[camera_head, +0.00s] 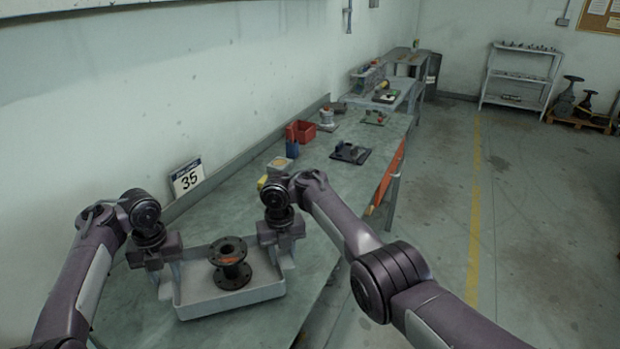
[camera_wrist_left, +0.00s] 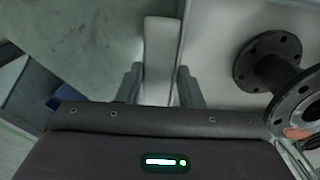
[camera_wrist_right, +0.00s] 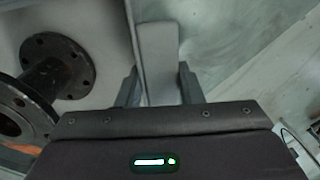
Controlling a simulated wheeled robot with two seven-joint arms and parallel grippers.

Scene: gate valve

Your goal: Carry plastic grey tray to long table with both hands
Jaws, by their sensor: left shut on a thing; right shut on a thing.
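The grey plastic tray (camera_head: 228,302) is at the near end of the long table (camera_head: 338,187), over its green-grey top. I cannot tell whether it rests on the top or hangs just above it. A dark flanged pipe piece (camera_head: 231,264) stands upright inside the tray. My left gripper (camera_head: 158,268) is shut on the tray's left side handle, which also shows between the fingers in the left wrist view (camera_wrist_left: 160,85). My right gripper (camera_head: 281,250) is shut on the right side handle, seen in the right wrist view (camera_wrist_right: 159,85).
Open floor with a yellow line (camera_head: 475,200) lies to the right. A shelf rack (camera_head: 520,77) stands at the back.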

